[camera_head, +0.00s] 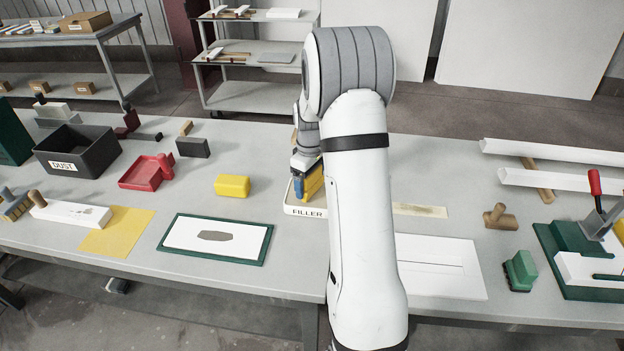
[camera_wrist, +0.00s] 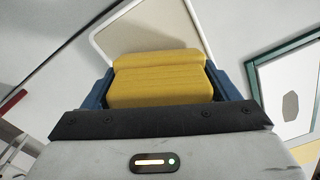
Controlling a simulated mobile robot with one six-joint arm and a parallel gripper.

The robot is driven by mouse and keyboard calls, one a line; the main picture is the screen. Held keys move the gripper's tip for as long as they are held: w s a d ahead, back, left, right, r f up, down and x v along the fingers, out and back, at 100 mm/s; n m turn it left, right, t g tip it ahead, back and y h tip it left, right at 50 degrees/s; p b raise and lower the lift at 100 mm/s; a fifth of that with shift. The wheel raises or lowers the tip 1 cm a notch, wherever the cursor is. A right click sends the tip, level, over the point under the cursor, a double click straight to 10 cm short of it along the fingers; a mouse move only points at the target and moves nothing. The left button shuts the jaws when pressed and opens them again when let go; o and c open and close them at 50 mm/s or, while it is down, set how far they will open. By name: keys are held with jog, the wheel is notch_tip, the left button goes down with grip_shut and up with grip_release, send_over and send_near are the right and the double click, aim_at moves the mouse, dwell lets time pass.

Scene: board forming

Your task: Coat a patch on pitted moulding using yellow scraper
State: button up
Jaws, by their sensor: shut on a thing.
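My gripper (camera_wrist: 165,95) is shut on the yellow scraper (camera_wrist: 160,84), whose broad yellow body lies between the blue jaws in the wrist view. In the head view my gripper (camera_head: 304,185) is low over the white tray labelled FILLER (camera_head: 305,211), with the scraper (camera_head: 314,183) partly hidden by my arm. I cannot tell whether the scraper touches the tray or carries filler. A white board with a grey patch (camera_head: 215,236) lies on a green mat to the left. A white bar with dark marks (camera_head: 75,213) lies further left. Which piece is the pitted moulding is unclear.
A yellow block (camera_head: 232,186), red tray (camera_head: 140,173) and black DUST box (camera_head: 75,152) stand left. Right are a mottled strip (camera_head: 420,210), white panel (camera_head: 440,267), brown-handled tool (camera_head: 497,216), green block (camera_head: 520,270) and green clamp fixture (camera_head: 570,245).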

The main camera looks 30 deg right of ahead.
jog(key=shift+f+b, duration=0.3)
jog(key=shift+f, duration=0.1)
dwell(1.3)
jog(key=shift+r+p, duration=2.1)
jog(key=shift+r, duration=1.5)
jog(key=shift+f, duration=0.1)
